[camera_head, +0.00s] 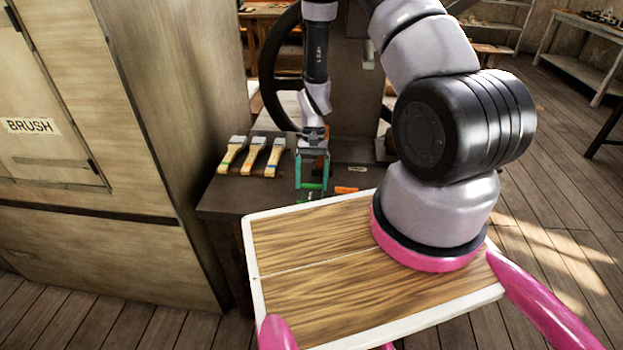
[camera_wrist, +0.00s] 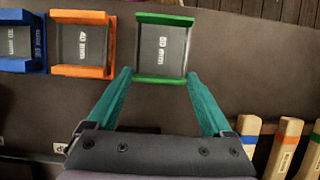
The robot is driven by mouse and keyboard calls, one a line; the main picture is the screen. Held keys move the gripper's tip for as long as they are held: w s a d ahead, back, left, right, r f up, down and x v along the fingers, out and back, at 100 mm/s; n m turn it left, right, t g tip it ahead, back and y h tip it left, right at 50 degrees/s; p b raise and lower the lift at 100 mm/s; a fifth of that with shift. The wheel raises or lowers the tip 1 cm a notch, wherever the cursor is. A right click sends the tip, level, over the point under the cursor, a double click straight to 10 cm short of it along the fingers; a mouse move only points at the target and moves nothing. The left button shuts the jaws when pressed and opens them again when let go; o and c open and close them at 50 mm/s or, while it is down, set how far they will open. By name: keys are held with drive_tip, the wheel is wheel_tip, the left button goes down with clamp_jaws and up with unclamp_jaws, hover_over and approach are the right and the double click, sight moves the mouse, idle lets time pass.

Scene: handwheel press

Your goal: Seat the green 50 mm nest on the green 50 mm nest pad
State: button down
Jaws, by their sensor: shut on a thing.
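The green 50 mm nest (camera_wrist: 161,52) shows in the wrist view as a dark-floored holder with green far and near walls and a "50 mm" label. My gripper (camera_wrist: 157,75) has its teal fingers on either side of the nest's near end and is shut on it. In the head view my gripper (camera_head: 311,186) points down over the dark bench, with a green part of the nest between the fingertips. I cannot pick out the green 50 mm nest pad apart from the nest, nor tell whether the nest touches it.
The orange 40 mm holder (camera_wrist: 82,73) and a blue holder (camera_wrist: 20,68) stand left of the nest in the wrist view. Several brushes (camera_head: 254,156) lie on the bench (camera_head: 228,193), left of my gripper in the head view. A black handwheel (camera_head: 270,70) stands behind.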

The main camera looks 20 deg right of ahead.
drive_tip(key=shift+f, duration=0.25)
unclamp_jaws()
